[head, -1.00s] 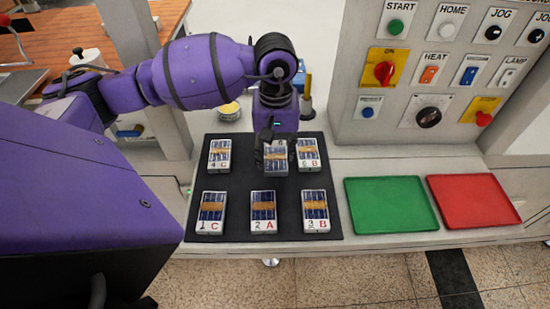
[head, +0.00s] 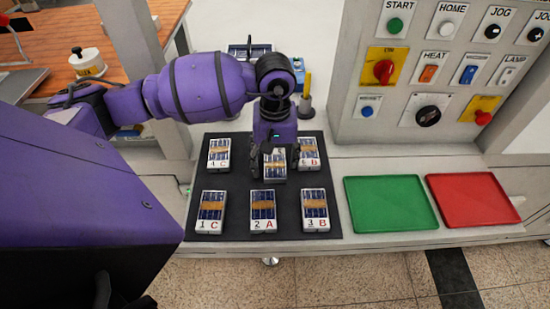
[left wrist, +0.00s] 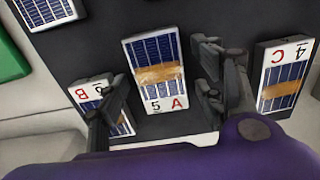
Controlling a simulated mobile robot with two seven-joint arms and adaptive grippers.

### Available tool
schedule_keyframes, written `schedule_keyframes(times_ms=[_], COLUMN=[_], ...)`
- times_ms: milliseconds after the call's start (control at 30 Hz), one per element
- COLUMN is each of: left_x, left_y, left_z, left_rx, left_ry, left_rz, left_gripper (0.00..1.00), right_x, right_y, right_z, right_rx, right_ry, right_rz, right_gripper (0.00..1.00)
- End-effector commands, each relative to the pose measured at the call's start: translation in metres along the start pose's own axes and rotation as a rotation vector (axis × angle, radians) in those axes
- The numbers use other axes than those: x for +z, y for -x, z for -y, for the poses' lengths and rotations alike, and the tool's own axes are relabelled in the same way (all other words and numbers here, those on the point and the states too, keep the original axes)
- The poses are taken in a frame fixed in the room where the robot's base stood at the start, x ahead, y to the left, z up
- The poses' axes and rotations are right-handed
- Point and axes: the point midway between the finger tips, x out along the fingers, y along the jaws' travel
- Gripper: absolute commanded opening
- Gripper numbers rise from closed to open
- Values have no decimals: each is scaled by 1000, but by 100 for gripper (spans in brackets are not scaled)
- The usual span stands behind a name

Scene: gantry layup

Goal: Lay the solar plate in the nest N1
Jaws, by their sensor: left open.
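Several small solar plates lie on a black mat (head: 236,182). The front row is labelled 1 C (head: 211,205), 2 A (head: 263,205) and 3 B (head: 315,204). Behind are 4 C (head: 218,154), 6 B (head: 308,153) and plate 5 A (head: 274,168). My left gripper (head: 275,153) is right over plate 5 A and hides its far end. In the left wrist view my left gripper (left wrist: 160,80) is open, its fingers either side of plate 5 A (left wrist: 155,60). That plate's label faces opposite to its neighbours'. I cannot identify nest N1. My right gripper is not in view.
A green tray (head: 391,203) and a red tray (head: 472,200) lie right of the mat. A control panel (head: 440,75) rises behind them. A part with dark blue cells (head: 250,49) shows behind my arm. A grey post (head: 150,75) stands at the left.

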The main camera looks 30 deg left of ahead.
Motion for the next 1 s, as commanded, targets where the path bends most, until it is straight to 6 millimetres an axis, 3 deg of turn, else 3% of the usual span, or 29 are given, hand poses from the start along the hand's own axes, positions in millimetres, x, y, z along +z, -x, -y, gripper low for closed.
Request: schedule_keyframes(times_ms=[267,533,700,900,1000], left_x=[-1,-2,-1,0,-2], left_y=[15,75,105,117,92], left_z=[-1,-1,-1,0,-1], left_rx=[4,8,6,-1,-4], left_ry=[0,1,1,1,3], left_rz=[-6,-13,-9,1,8], left_gripper=[62,62,62,66,66], right_x=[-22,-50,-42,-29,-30], right_y=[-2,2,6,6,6], right_z=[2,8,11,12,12], right_rx=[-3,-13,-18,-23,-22], right_ry=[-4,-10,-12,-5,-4], right_rz=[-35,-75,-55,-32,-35], right_gripper=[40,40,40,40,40])
